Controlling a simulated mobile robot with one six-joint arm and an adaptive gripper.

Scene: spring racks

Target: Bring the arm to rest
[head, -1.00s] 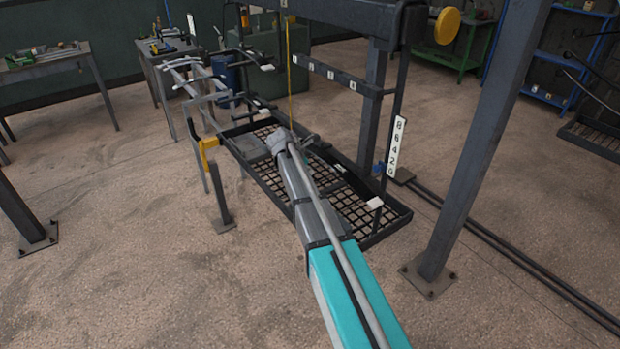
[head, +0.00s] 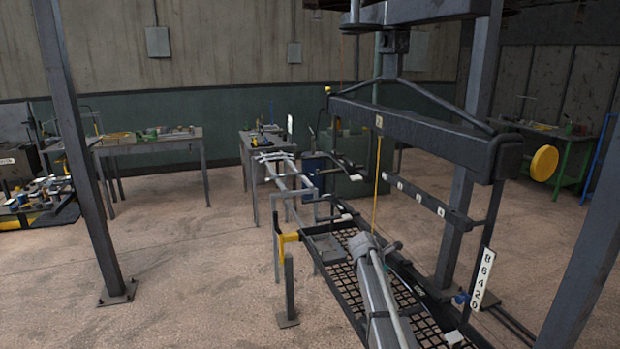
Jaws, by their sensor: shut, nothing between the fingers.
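My arm, a grey link with a thin pale tube along it, enters the head view from the bottom edge, right of centre. It reaches out over the black mesh tray of the rack and ends in a rounded grey joint. No gripper fingers can be made out at that end; small dark and teal bits beside it are too small to tell. I see nothing held. The black mesh tray (head: 345,290) lies under the arm; whether the arm touches it I cannot tell.
A dark overhead beam (head: 420,135) with a yellow disc (head: 543,163) spans above the tray. A white number plate (head: 483,278) stands at right. A yellow-topped post (head: 288,240) stands left of the tray. Steel columns flank both sides. Open floor (head: 190,270) lies to the left.

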